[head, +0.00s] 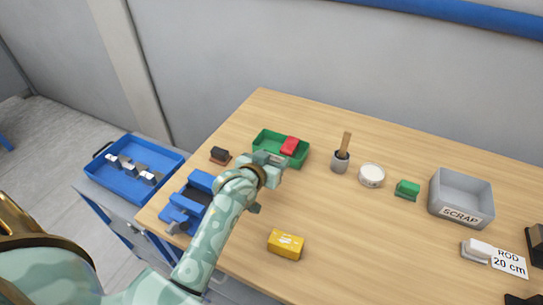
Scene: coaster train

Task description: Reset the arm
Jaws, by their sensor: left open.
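My left arm reaches in from the lower left, over the left part of the wooden table (340,240). My left gripper (272,161) is open. I cannot tell whether the gripper touches the tray. No object shows between its fingers. My right gripper is not in view.
A blue fixture (180,211) stands left of my forearm, a yellow box (286,244) right of it. A blue tray (122,181) sits left.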

